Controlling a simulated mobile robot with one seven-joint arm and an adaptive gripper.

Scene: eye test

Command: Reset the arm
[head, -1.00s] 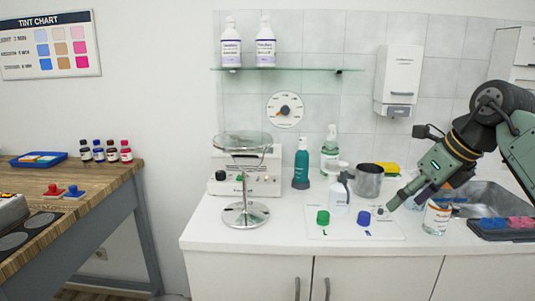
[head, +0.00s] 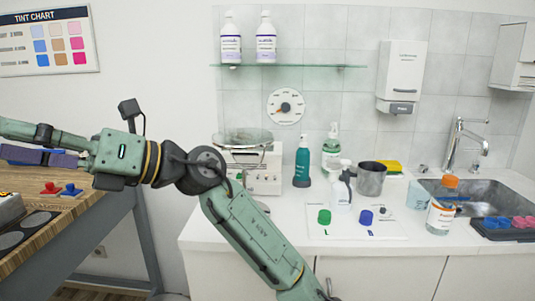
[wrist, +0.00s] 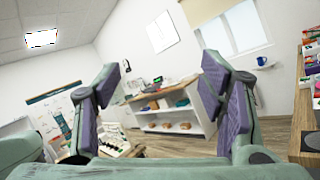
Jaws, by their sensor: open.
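My arm stretches from the bottom of the head view up and across to the left. My gripper (head: 38,156) is at the left edge of that view, in front of the wooden bench (head: 98,185), and its purple pads show. In the wrist view, my gripper (wrist: 160,78) has its two fingers wide apart. Nothing is between them, only the far room.
The white counter (head: 205,232) holds a green pump bottle (head: 303,162), a metal beaker (head: 371,178) and an orange-capped bottle (head: 441,213). A glass shelf (head: 290,66) with two bottles is above. Red and blue pieces lie on the bench. The wrist view shows a shelf unit (wrist: 172,121).

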